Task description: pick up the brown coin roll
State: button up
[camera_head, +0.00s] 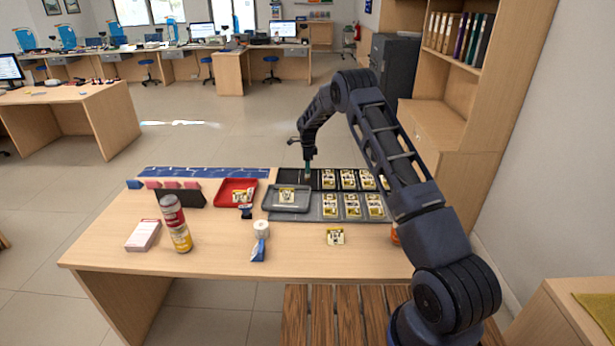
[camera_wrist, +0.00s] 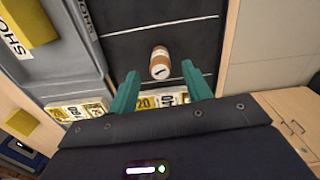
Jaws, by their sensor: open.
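The brown coin roll (camera_wrist: 160,63) shows in the wrist view as a short cylinder with a pale end and a dark mark, on a black surface. My gripper (camera_wrist: 160,74) is open, its two teal fingers on either side of the roll's near side in the picture. No contact with the roll is visible. In the head view my gripper (camera_head: 308,170) points down over the left part of the black compartment tray (camera_head: 314,187) at the back of the counter. I cannot make out the roll clearly there.
Several banknote bundles (camera_head: 348,179) lie in the compartments to the right. A grey tray (camera_head: 270,206) with a bundle stands just in front of my gripper, and a red tray (camera_head: 225,200) to its left. Stacked cans (camera_head: 180,238) stand front left.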

notch_tip(320, 180, down, 5)
grip_shut()
dwell(0.4)
